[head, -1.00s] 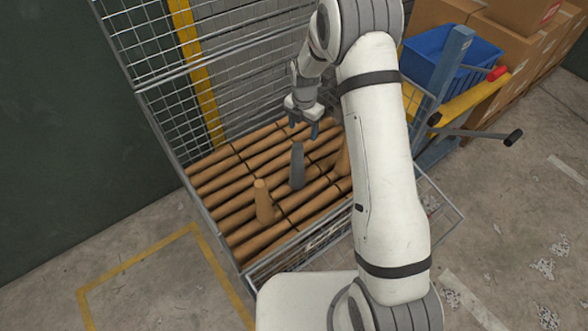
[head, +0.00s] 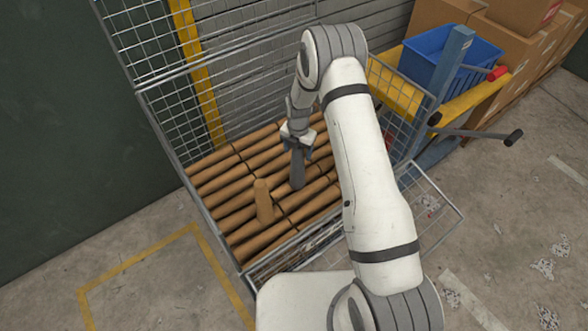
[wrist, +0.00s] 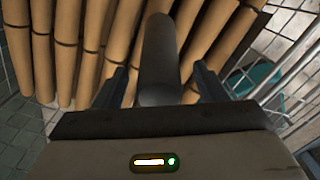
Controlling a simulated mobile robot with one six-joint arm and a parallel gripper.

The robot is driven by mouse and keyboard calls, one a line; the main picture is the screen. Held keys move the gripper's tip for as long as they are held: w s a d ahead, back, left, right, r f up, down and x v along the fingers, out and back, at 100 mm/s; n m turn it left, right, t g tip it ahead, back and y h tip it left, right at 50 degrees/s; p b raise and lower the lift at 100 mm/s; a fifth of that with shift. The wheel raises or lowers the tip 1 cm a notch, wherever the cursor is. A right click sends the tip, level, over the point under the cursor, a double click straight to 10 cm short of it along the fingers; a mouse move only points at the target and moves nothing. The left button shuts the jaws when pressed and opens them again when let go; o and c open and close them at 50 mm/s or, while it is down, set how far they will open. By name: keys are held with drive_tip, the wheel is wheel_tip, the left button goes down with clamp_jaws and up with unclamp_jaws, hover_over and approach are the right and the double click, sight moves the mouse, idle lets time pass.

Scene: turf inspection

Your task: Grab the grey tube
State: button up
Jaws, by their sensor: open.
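The grey tube (head: 297,172) stands upright on a layer of lying brown tubes in the wire cage. My gripper (head: 298,153) is over its top in the head view. In the wrist view the grey tube (wrist: 159,55) shows between the two open fingers of my gripper (wrist: 163,85), with a gap on each side. The fingers are not closed on it. The tube's upper end is near the gripper body; whether they touch cannot be told.
A brown tube (head: 263,201) stands upright to the left of the grey one. Lying brown tubes (head: 222,178) fill the cage floor. Wire mesh walls (head: 178,120) enclose the cage. A blue bin (head: 452,55) and cardboard boxes (head: 520,50) stand at the right.

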drive_tip(key=shift+c, duration=0.5)
drive_tip(key=c, duration=1.2)
drive_tip(key=shift+r, duration=0.1)
